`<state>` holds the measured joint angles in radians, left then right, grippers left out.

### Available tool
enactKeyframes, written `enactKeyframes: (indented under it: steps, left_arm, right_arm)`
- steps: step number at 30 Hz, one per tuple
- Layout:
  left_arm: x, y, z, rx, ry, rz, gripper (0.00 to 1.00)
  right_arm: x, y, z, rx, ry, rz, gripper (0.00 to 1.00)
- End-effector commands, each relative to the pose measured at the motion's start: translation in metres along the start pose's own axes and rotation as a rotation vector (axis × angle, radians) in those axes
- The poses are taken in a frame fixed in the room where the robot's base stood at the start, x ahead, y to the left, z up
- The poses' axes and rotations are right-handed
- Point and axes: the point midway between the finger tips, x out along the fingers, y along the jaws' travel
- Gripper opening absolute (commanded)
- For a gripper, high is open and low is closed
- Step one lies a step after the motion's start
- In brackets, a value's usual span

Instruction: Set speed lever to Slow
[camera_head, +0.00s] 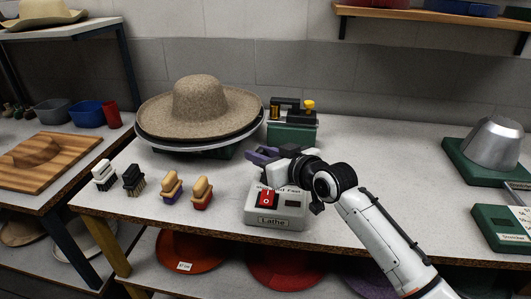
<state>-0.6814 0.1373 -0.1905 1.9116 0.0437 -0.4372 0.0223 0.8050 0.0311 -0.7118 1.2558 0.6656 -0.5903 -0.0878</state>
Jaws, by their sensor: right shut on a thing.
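The lathe control box (275,222) is a pale box with a "Lathe" label and a red switch (267,199), near the front of the table. Lettering along its top edge is partly covered, with "Fast" just readable at the right. My right gripper (272,160) reaches in from the lower right, over the back of this box. It is shut on what appears to be the speed lever, which the gripper itself hides. The lever's exact position cannot be seen. My left gripper is not in view.
A green machine (291,134) with a yellow knob stands behind the gripper. Several brushes (133,181) line up at left.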

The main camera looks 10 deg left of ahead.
Motion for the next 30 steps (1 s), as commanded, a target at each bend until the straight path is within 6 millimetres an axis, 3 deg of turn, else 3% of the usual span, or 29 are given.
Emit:
enactKeyframes:
  steps: [1,14,15,17,30]
  left_arm:
    - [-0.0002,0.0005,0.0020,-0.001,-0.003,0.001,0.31]
    - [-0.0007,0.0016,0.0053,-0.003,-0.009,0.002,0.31]
    - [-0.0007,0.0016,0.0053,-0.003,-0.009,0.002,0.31]
    - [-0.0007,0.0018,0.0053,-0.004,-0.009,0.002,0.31]
    - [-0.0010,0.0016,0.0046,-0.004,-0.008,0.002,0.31]
  right_arm:
    - [0.0021,-0.0079,0.0027,0.007,-0.003,-0.013,0.00]
    - [0.0029,-0.0094,0.0045,0.008,-0.007,-0.015,0.00]
    - [0.0029,-0.0094,0.0047,0.008,-0.007,-0.015,0.27]
    - [0.0028,-0.0091,0.0045,0.008,-0.007,-0.014,0.38]
    - [-0.0060,-0.0034,0.0023,0.001,-0.003,-0.005,0.39]
